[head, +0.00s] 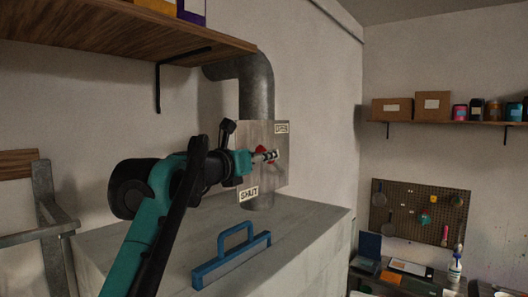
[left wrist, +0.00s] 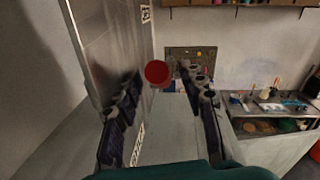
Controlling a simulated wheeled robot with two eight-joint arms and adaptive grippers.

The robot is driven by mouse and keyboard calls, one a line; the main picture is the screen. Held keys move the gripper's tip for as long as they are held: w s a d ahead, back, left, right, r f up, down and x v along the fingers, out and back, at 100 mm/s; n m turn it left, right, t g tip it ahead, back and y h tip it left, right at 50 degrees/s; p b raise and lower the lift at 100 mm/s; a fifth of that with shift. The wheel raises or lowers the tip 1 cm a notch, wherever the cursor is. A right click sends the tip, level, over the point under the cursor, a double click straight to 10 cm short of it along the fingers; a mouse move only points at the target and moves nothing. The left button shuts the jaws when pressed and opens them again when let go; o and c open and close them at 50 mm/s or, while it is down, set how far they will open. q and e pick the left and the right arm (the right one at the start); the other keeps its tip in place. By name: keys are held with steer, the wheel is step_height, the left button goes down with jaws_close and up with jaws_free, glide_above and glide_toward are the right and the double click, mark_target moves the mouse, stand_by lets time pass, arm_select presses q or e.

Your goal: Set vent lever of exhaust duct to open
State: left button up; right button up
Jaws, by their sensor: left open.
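The exhaust duct (head: 257,85) is a grey pipe that bends down behind a metal plate (head: 252,137). The plate has a "SHUT" label (head: 249,194) at its lower left and a small, hard-to-read label (head: 281,129) at its upper right. The vent lever's red part (head: 262,149) shows in front of the plate, mostly hidden by my left gripper (head: 269,156). In the left wrist view the red round knob (left wrist: 157,73) appears between the open fingers of this gripper, near the tips. I cannot tell whether they touch it. My right gripper is out of view.
A grey block (head: 310,215) under the plate carries a blue-handled tool (head: 232,262). A wooden shelf (head: 110,35) with a bracket hangs above left. A pegboard (head: 418,212) and a shelf with boxes (head: 433,104) are on the right wall. Air right of the plate is free.

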arm_select(q)
steer(key=x, duration=0.2)
steer(key=shift+w+d+f, duration=0.15)
steer(key=shift+w, duration=0.05)
steer(key=shift+s, duration=0.25)
steer(key=shift+s+a, duration=0.15)
steer(key=shift+a, duration=0.05)
jaws_close()
steer(key=shift+r, duration=0.2)
steer(key=shift+w+d+r, duration=0.2)
steer(key=shift+w+r, duration=0.1)
steer(key=shift+r, duration=0.1)
steer(key=shift+w+d+g+y, duration=0.15)
steer(key=shift+g+y, duration=0.15)
steer(key=shift+g, duration=0.3)
